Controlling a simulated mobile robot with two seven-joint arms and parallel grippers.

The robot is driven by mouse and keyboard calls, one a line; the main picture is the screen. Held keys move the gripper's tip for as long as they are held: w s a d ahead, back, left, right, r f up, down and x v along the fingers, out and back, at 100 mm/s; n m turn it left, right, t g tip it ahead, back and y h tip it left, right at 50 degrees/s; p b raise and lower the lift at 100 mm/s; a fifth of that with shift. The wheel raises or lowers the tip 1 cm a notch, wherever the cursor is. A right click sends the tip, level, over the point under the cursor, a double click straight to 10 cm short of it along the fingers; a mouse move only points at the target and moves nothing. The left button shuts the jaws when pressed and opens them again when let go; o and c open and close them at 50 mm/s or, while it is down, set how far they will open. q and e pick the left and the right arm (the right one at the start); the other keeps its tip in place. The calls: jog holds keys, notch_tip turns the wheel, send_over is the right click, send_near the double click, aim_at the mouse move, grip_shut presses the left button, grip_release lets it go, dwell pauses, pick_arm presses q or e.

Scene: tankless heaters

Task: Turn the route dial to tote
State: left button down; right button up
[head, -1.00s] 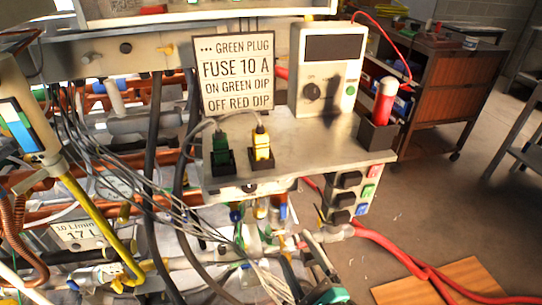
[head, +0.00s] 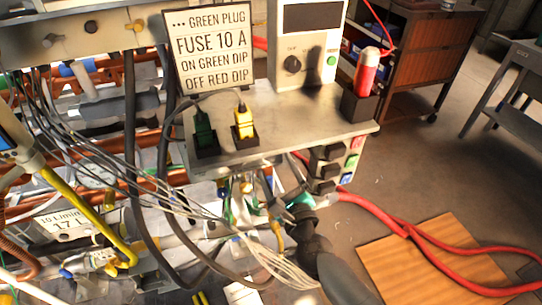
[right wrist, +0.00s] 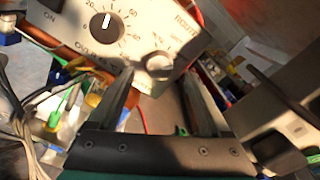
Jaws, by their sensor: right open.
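In the right wrist view, a pale panel carries a black dial (right wrist: 107,25) with a number scale and a white pointer mark. To its right on the same panel is a round silver-grey knob (right wrist: 158,62) with small, blurred lettering around it; it appears to be the route dial, but I cannot read its setting. My right gripper (right wrist: 158,82) is open, with the knob showing beyond and between its two fingers. I cannot tell whether they touch it. In the head view, my right gripper (head: 284,208) is below the grey shelf, and the dial panel cannot be made out.
The grey shelf (head: 290,135) holds a green plug (head: 204,135), a yellow plug (head: 243,124), a sign (head: 208,52) and a meter box (head: 305,45). Cables and pipes crowd the left. A red hose (head: 400,228) crosses the floor over a wooden board (head: 440,265).

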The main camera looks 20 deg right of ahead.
aim_at(271, 158)
jog(key=shift+w+a, duration=0.1)
jog(key=shift+w, duration=2.1)
jog(key=shift+c, duration=0.3)
grip_shut()
